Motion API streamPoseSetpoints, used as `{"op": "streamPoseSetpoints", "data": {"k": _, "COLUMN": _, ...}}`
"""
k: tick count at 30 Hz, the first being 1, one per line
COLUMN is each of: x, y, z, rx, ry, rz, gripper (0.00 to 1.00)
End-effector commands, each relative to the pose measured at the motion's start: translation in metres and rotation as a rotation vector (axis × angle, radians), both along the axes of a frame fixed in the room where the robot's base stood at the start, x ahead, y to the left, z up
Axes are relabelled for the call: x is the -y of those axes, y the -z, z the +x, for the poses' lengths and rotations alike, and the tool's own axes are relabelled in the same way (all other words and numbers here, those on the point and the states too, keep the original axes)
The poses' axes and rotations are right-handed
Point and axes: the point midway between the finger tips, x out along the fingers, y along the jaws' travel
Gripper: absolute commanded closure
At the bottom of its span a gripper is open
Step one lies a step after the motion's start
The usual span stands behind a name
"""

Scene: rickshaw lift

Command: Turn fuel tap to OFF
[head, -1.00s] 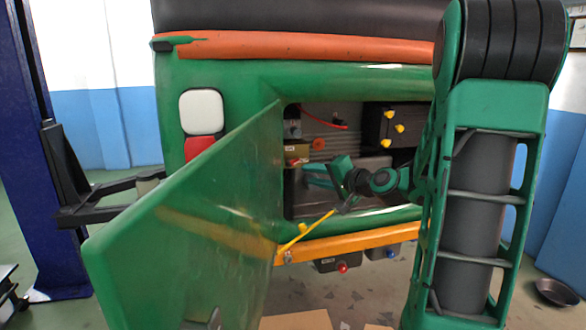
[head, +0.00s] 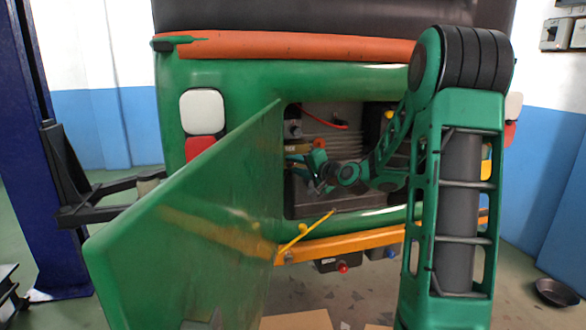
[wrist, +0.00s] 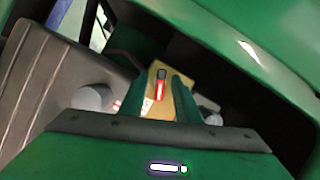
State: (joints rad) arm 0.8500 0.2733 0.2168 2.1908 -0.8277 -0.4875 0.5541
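A tan block (wrist: 153,106) with a red lever (wrist: 160,86), dark at its far end, shows in the wrist view; I take it as the fuel tap. My gripper (wrist: 160,80) is open, with one green finger on each side of the lever in that view. I cannot tell whether either finger touches it. In the head view my gripper (head: 300,164) is inside the open rear compartment (head: 340,208), at its left side. My gripper and wrist mostly hide the tan block there.
The green door (head: 190,225) stands open at the left of the compartment. An orange-red round knob (head: 319,144) and a red cable (head: 325,124) are near my gripper. A yellow rod (head: 305,236) stands at the lower edge. Grey ribbed wall (wrist: 65,85) lies left in the wrist view.

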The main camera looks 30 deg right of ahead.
Motion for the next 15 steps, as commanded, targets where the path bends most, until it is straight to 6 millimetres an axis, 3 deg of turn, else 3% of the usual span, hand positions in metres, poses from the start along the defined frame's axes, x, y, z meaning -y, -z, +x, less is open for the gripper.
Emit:
{"op": "streamPoseSetpoints", "data": {"k": 7, "x": -0.0001, "y": 0.0001, "z": 0.001, "rx": 0.0, "ry": 0.0, "rz": 0.0, "gripper": 0.7}}
{"op": "streamPoseSetpoints", "data": {"k": 8, "x": -0.0001, "y": 0.0001, "z": 0.001, "rx": 0.0, "ry": 0.0, "rz": 0.0, "gripper": 0.73}}
{"op": "streamPoseSetpoints", "data": {"k": 11, "x": 0.0, "y": 0.0001, "z": 0.0009, "rx": 0.0, "ry": 0.0, "rz": 0.0, "gripper": 0.97}}
{"op": "streamPoseSetpoints", "data": {"k": 15, "x": 0.0002, "y": 0.0005, "z": 0.0008, "rx": 0.0, "ry": 0.0, "rz": 0.001, "gripper": 1.0}}
